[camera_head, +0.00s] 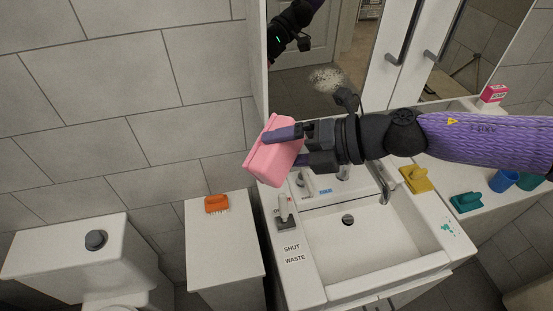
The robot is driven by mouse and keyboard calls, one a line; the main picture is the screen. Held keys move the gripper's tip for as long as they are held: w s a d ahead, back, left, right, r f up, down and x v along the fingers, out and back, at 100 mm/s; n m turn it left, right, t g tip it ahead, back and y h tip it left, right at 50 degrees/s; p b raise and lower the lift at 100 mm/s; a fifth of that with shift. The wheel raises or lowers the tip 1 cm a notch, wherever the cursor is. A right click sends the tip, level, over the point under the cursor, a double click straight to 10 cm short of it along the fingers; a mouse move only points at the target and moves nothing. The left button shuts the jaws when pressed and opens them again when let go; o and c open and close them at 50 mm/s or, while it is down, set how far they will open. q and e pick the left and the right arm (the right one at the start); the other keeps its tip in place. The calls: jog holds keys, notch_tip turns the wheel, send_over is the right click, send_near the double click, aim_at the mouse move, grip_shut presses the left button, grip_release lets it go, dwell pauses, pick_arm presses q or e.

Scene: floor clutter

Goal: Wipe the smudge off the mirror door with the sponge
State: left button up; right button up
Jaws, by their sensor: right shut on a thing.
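My right gripper (292,146) comes in from the right and is shut on the pink sponge (272,158), in front of the mirror's lower left part. The sponge is tilted and held above the sink's back left corner. The mirror door (295,88) carries a pale speckled smudge (327,79), above and to the right of the sponge. The sponge appears apart from the smudge. The mirror also reflects part of my arm. My left gripper is not in view.
Below is a white sink (355,245) with a tap (386,178). A yellow sponge-like thing (415,178), a teal one (466,202) and blue cups (503,180) stand on the right counter. An orange brush (216,204) lies on the left cabinet (225,240). Door handles (402,32) stick out.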

jog(key=w+d+m+t+p, duration=0.1)
jog(key=t, duration=0.1)
jog(key=w+d+r+m+t+p, duration=0.1)
jog(key=t+p, duration=0.1)
jog(key=w+d+r+m+t+h+p, duration=0.1)
jog(key=m, duration=0.1)
jog(key=shift+w+d+r+t+p, duration=0.1)
jog(key=shift+w+d+t+p, duration=0.1)
jog(key=shift+d+t+p, duration=0.15)
jog(key=shift+w+d+f+m+t+h+p, duration=0.1)
jog(key=shift+w+d+m+t+h+p, duration=0.6)
jog(key=shift+w, duration=0.65)
jog(key=shift+w+d+f+m+t+h+p, duration=0.1)
jog(key=shift+w+d+m+t+h+p, duration=0.25)
jog(key=shift+w+t, duration=0.75)
jog(key=shift+w+d+f+m+t+h+p, duration=0.1)
jog(key=shift+w+d+m+t+h+p, duration=0.45)
jog(key=shift+w, duration=1)
jog(key=shift+w+a, duration=0.15)
jog(key=shift+w, duration=0.7)
